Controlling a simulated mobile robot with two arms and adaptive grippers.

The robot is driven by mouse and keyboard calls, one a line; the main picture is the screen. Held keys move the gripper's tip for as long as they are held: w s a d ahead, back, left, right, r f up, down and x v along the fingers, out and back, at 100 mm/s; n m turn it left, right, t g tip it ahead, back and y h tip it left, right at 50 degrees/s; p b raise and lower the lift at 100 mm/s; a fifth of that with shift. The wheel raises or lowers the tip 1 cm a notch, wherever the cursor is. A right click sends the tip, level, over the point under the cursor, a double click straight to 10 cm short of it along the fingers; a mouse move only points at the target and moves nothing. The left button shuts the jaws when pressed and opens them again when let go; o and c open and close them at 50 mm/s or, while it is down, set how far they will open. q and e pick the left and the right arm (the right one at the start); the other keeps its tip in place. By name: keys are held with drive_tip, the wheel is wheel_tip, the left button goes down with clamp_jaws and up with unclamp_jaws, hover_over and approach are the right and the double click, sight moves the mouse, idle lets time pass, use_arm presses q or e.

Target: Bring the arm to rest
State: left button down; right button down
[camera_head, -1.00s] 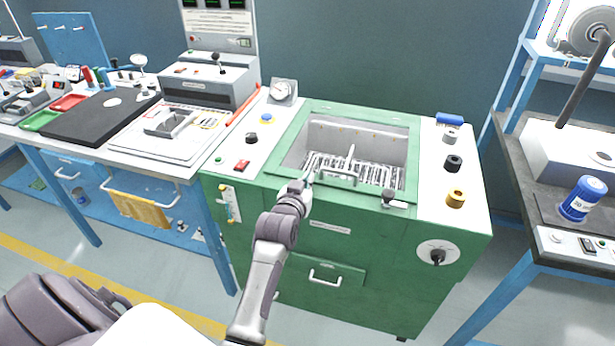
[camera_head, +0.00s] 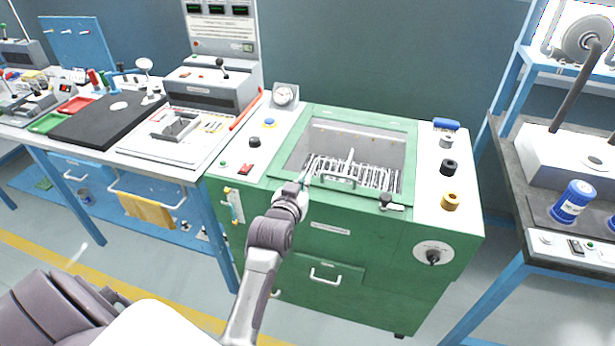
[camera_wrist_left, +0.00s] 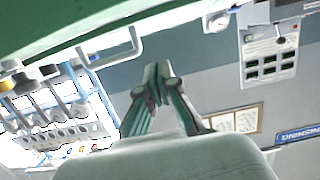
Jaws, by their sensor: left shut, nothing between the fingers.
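My left gripper (camera_head: 304,180) is at the front left edge of the open well in the green blower bench (camera_head: 290,235). In the left wrist view the left gripper (camera_wrist_left: 157,72) has its fingertips together, with nothing between them. My right gripper is not in view.
A dial gauge (camera_head: 285,95), a red switch (camera_head: 246,169) and knobs sit on the bench top. A black clamp (camera_head: 386,199) is at the well's front right.

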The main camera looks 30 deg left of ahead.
use_arm(q)
drive_tip(key=v, duration=0.6)
drive_tip(key=s+d+f+m+g+h, duration=0.1)
drive_tip(key=d+f+g, duration=0.15)
drive_tip(key=f, duration=0.75)
drive_tip(key=d+f+m+g+h, duration=0.15)
drive_tip(key=d+f, duration=0.25)
drive_tip(key=f, duration=0.7)
drive_tip(key=s+d+f+g+h, duration=0.1)
drive_tip(key=s+d+f+g, duration=0.1)
drive_tip(key=s+f, duration=0.45)
drive_tip(key=s+d+f+g, duration=0.1)
drive_tip(key=s+f, duration=0.2)
drive_tip(key=f, duration=0.6)
drive_tip(key=s+f+g, duration=0.2)
drive_tip(key=s+f, duration=0.4)
drive_tip(key=s, duration=0.5)
drive_tip(key=s+a+f+m+g, duration=0.1)
drive_tip(key=s+f+g, duration=0.1)
drive_tip(key=s+f, duration=0.4)
drive_tip(key=s+a+f+m+g, duration=0.1)
drive_tip(key=s+f+g, duration=0.2)
drive_tip(key=s, duration=1.3)
wheel_tip(320, 180, down, 3)
drive_tip(key=shift+f, duration=0.1)
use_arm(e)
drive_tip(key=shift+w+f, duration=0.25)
use_arm(q)
drive_tip(key=shift+m, duration=0.25)
